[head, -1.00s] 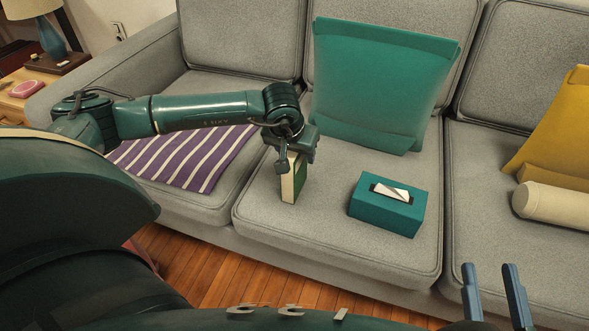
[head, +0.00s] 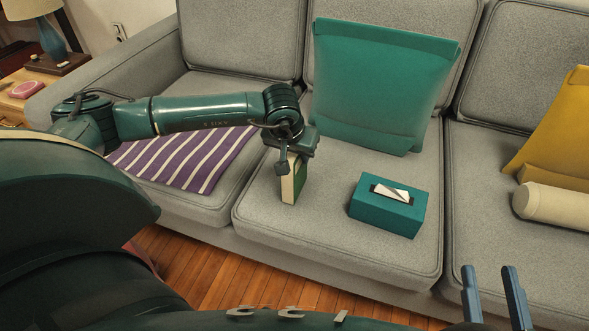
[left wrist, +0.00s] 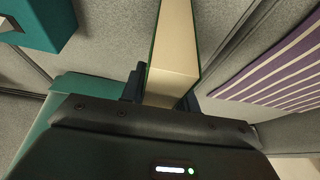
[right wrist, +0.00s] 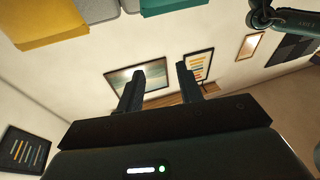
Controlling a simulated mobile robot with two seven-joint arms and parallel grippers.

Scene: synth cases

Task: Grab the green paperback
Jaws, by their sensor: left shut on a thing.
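The green paperback (head: 297,184) stands upright on the middle seat cushion of the grey sofa, its cream page edges facing the front left. My left gripper (head: 291,163) is shut on its upper part from above. In the left wrist view the paperback (left wrist: 175,50) sits between the fingers of the left gripper (left wrist: 163,85), its page block showing. My right gripper (head: 494,290) is open and empty at the lower right, in front of the sofa; its two fingers also show apart in the right wrist view (right wrist: 160,88).
A teal tissue box (head: 387,210) sits right of the paperback on the same cushion. A teal pillow (head: 380,85) leans behind. A purple striped cloth (head: 185,158) lies on the left cushion. A cream bolster (head: 552,206) and yellow pillow (head: 560,130) are at right.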

